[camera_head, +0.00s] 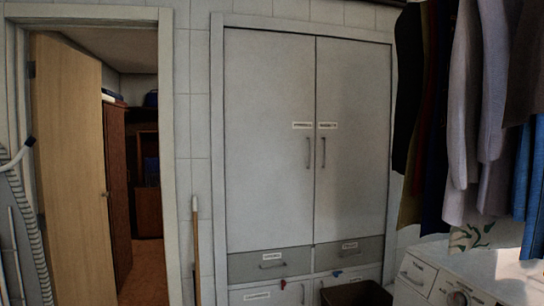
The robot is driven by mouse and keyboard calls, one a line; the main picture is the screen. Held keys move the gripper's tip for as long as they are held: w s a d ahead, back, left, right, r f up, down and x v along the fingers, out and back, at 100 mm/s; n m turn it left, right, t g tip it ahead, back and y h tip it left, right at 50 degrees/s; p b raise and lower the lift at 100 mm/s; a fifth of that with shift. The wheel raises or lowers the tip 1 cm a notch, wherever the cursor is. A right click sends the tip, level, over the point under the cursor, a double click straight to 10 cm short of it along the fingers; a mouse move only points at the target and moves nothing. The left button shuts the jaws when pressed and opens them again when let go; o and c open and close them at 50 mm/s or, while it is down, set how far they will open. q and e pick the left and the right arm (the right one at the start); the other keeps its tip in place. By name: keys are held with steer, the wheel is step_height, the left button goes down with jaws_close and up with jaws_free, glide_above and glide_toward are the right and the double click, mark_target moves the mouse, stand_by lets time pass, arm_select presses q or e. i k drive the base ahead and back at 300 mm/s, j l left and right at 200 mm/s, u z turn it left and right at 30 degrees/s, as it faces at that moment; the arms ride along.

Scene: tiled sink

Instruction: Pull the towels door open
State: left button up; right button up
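A white built-in cabinet has two tall doors, a left door (268,180) and a right door (352,185), both shut. Each has a vertical bar handle near the middle seam: the left handle (308,153) and the right handle (323,153). Small labels, the left label (302,125) and the right label (327,125), sit above the handles. Their print is too small to read, so I cannot tell which door is the towels door. Below are two grey drawers and, lower still, more white fronts cut by the frame edge. Neither of my grippers is in view.
Clothes (470,100) hang at the right, above a white washing machine (440,285). A dark bin (357,293) stands before the cabinet's lower right. A broom handle (196,250) leans left of the cabinet. A wooden door (75,170) stands open in the left doorway.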

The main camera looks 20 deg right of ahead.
mark_target(270, 104)
steer(key=i+l, duration=0.15)
steer(key=i, duration=0.35)
steer(key=i+l, duration=0.15)
steer(key=i, duration=0.3)
steer(key=u, duration=0.05)
